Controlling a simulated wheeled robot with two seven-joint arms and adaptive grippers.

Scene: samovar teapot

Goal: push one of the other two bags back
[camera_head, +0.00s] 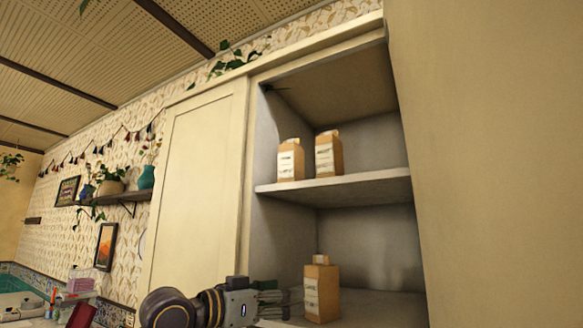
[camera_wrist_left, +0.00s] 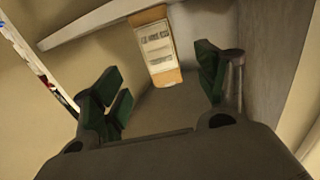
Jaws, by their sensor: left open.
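A tan paper bag with a pale label (camera_head: 322,292) stands upright on the lower shelf of the open cabinet. It also shows in the left wrist view (camera_wrist_left: 156,48), ahead of the fingers. Two similar bags stand on the upper shelf, a left one (camera_head: 290,160) and a right one (camera_head: 328,153). My left gripper (camera_head: 283,301) is low in the cabinet opening, just left of the lower bag. In the left wrist view its dark green fingers (camera_wrist_left: 163,88) are spread apart with nothing held between them. I cannot tell whether a finger touches the bag. My right gripper is not in view.
The upper shelf (camera_head: 345,188) runs above my left gripper. A closed cabinet door (camera_head: 195,180) is on the left and a plain panel (camera_head: 480,150) on the right. The lower shelf (camera_head: 375,305) has free room right of the bag.

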